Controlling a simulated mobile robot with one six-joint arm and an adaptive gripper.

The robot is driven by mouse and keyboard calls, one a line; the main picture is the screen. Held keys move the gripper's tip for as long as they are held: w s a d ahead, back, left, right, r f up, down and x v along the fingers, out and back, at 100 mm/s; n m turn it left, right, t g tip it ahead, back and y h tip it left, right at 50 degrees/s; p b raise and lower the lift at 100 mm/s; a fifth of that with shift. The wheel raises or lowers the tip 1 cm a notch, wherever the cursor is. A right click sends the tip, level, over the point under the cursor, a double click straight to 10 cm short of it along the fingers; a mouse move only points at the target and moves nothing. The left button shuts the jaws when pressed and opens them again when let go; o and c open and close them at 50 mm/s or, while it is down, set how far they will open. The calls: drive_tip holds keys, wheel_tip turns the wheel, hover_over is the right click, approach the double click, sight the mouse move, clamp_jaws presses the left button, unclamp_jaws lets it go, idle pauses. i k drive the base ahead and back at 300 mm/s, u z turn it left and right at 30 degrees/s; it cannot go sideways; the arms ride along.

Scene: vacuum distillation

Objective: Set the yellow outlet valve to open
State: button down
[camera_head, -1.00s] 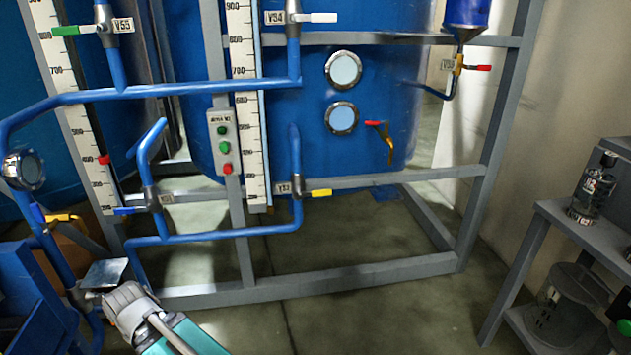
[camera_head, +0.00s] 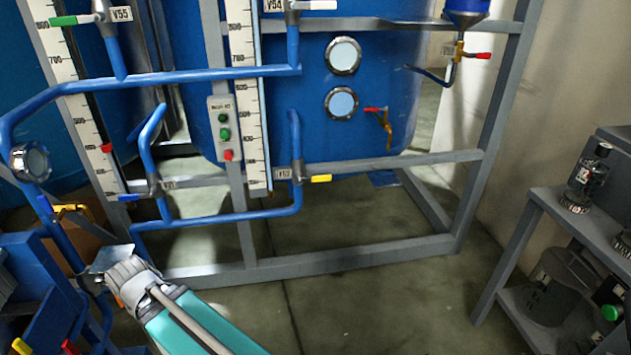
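Two yellow handles show, and I cannot tell for sure which is the outlet valve. One yellow handle (camera_head: 321,178) points right from a valve with a small tag on the blue pipe in front of the big tank. Another yellow handle (camera_head: 70,210) sits at the far left on a blue pipe below a round gauge. My arm, grey and teal, reaches in from the bottom. Its grey end (camera_head: 112,262) is at the lower left, below the left yellow handle and apart from the other one. The fingers cannot be made out.
A grey frame (camera_head: 350,254) and blue pipes (camera_head: 235,218) stand before the blue tank (camera_head: 290,120). Other valves have blue (camera_head: 128,198), green (camera_head: 63,21), white and red handles. A grey shelf (camera_head: 560,215) with jars stands at right. The floor between is clear.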

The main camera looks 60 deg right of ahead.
sight(326, 177)
drive_tip(key=z, duration=1.65)
